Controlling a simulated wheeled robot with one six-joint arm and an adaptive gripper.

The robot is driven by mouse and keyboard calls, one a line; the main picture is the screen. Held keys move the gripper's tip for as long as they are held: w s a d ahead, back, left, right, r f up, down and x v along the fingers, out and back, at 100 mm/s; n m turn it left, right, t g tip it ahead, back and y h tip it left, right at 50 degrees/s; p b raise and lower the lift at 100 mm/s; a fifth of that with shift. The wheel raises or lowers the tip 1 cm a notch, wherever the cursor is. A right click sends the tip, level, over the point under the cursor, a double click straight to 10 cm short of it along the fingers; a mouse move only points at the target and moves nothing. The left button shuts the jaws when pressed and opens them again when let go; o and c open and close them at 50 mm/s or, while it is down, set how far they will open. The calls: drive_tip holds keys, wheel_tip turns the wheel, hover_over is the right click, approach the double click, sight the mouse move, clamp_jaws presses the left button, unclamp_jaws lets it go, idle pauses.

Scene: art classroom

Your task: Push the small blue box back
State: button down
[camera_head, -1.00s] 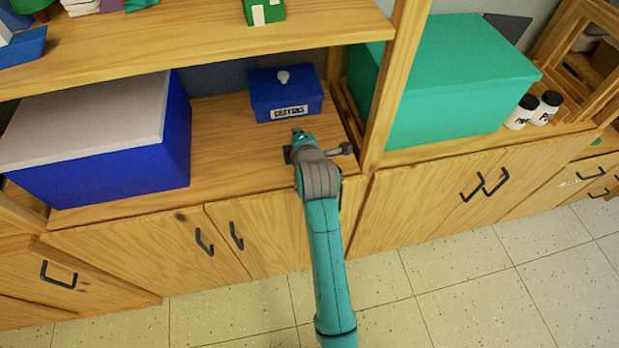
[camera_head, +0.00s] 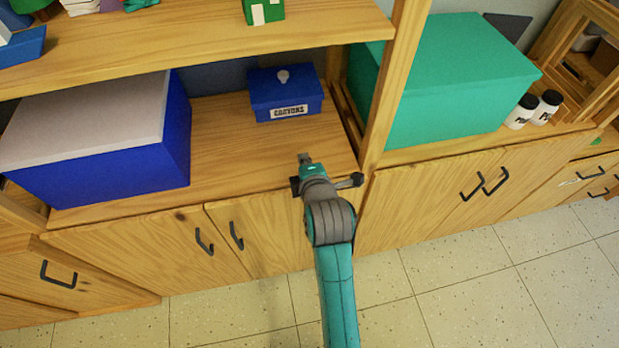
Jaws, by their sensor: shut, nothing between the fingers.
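The small blue box (camera_head: 285,95) stands upright toward the back of the wooden shelf (camera_head: 230,145). It has a pale knob on its lid and a label reading "CRAYONS" on its front. My gripper (camera_head: 304,158) is in front of the box, over the front part of the shelf, with bare shelf showing between them. It is shut and empty and does not touch the box.
A large blue box with a whitish lid (camera_head: 95,130) stands to the left on the same shelf. A wooden upright (camera_head: 392,85) rises at the right. Beyond it are a large teal box (camera_head: 455,80) and two white jars (camera_head: 535,108). An upper shelf (camera_head: 200,45) overhangs.

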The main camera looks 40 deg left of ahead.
drive_tip(key=s+d, duration=0.3)
drive_tip(key=d, duration=0.1)
drive_tip(key=shift+s, duration=0.25)
idle(0.5)
drive_tip(key=s+d+f+m+t+h, duration=0.1)
drive_tip(key=s+d+f+m, duration=0.25)
drive_tip(key=d, duration=0.55)
drive_tip(key=s+d+f+m+t+h, duration=0.2)
drive_tip(key=d+f+m, duration=0.25)
drive_tip(key=d, duration=0.55)
drive_tip(key=s+d+f+m+t+h, duration=0.1)
drive_tip(key=s+d+f+m, duration=0.3)
drive_tip(key=d, duration=0.5)
drive_tip(key=s+d+r+m+t+h, duration=0.1)
drive_tip(key=s+d+r+m+h, duration=0.1)
drive_tip(key=s+d+r+m, duration=0.2)
drive_tip(key=s+d+r+m+t+h, duration=0.1)
drive_tip(key=s+d+r+m+h, duration=0.2)
drive_tip(key=s+d+m, duration=0.8)
drive_tip(key=s+r, duration=0.2)
drive_tip(key=s, duration=0.2)
drive_tip(key=shift+s+r+m+h, duration=0.2)
drive_tip(key=shift+s+m+h, duration=0.1)
drive_tip(key=shift+s+m, duration=0.1)
drive_tip(key=shift+d, duration=0.1)
